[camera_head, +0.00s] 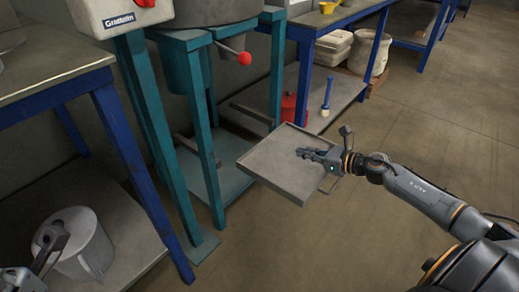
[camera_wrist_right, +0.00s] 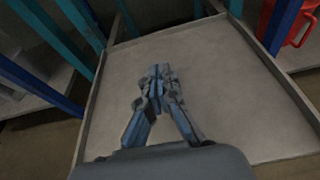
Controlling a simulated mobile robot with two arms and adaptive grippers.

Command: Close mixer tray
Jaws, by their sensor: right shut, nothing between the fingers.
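The mixer tray (camera_head: 282,164) is a flat grey square tray with a low rim. It sticks out to the right of the teal mixer frame (camera_head: 199,130) in the head view. My right gripper (camera_head: 300,153) is shut and empty, over the tray's surface near its right side. In the right wrist view the gripper (camera_wrist_right: 157,75) points across the tray floor (camera_wrist_right: 205,60) toward the tray's far edge. Whether the fingers touch the tray cannot be told.
A blue-legged table (camera_head: 60,85) stands at the left, with a grey metal pot (camera_head: 90,250) on its lower shelf. A red-knobbed lever (camera_head: 243,58) is on the mixer. Another blue bench (camera_head: 305,80) holds a red container (camera_head: 289,107). The floor at the right is open.

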